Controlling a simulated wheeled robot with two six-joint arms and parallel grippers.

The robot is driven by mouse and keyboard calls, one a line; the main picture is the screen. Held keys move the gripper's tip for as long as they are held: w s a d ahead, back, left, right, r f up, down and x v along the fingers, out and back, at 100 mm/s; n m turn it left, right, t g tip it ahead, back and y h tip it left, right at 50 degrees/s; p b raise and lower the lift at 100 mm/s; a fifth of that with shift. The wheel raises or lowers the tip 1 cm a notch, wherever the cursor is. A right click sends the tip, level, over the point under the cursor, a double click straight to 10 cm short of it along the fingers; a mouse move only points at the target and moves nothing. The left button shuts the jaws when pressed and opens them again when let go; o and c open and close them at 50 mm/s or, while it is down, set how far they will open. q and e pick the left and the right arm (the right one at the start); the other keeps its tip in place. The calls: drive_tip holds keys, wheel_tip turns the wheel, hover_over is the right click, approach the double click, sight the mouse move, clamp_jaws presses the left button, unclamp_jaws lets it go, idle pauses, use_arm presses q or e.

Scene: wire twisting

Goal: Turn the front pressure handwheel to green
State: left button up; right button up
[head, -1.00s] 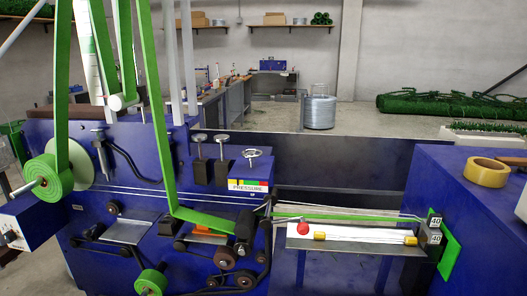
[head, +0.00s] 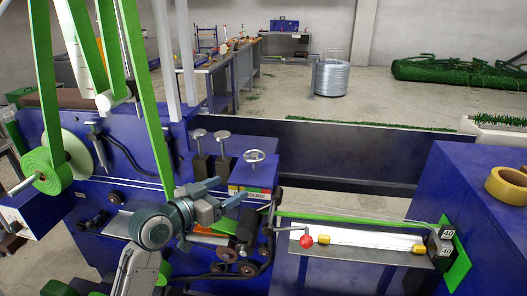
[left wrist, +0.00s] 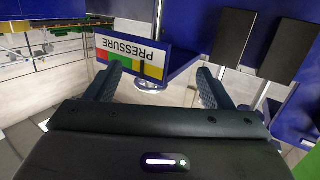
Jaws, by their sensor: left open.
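The front pressure handwheel (head: 254,156) is a silver wheel on top of a blue block. Its PRESSURE label (head: 262,190) is partly covered by my gripper in the head view. In the left wrist view the label (left wrist: 132,55) appears upside down, with red, green and yellow bands; a dark mark stands in the yellow. Part of a silver round piece, seemingly the handwheel (left wrist: 150,86), shows below it between the fingers. My left gripper (head: 229,192) is open and empty, in front of and left of the handwheel, lower than it, apart from it. My right gripper is not in view.
Two more silver knobs (head: 222,136) on dark posts stand left of the handwheel. Green strips (head: 150,100) hang at the left. A tray with a red ball knob (head: 306,241) lies to the right. A tape roll (head: 509,185) sits on the right blue cabinet.

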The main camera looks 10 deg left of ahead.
use_arm(q)
drive_tip(key=h, duration=0.1)
approach(259, 152)
drive_tip(key=f, duration=0.2)
drive_tip(key=shift+a+r+m+t, duration=0.1)
drive_tip(key=shift+r+m+t, duration=0.25)
drive_tip(key=shift+m, duration=0.15)
drive_tip(key=p+x, duration=0.4)
drive_tip(key=x, duration=0.5)
drive_tip(key=shift+s+r, duration=0.15)
drive_tip(key=shift+x, duration=0.8)
drive_tip(key=shift+c, duration=0.4)
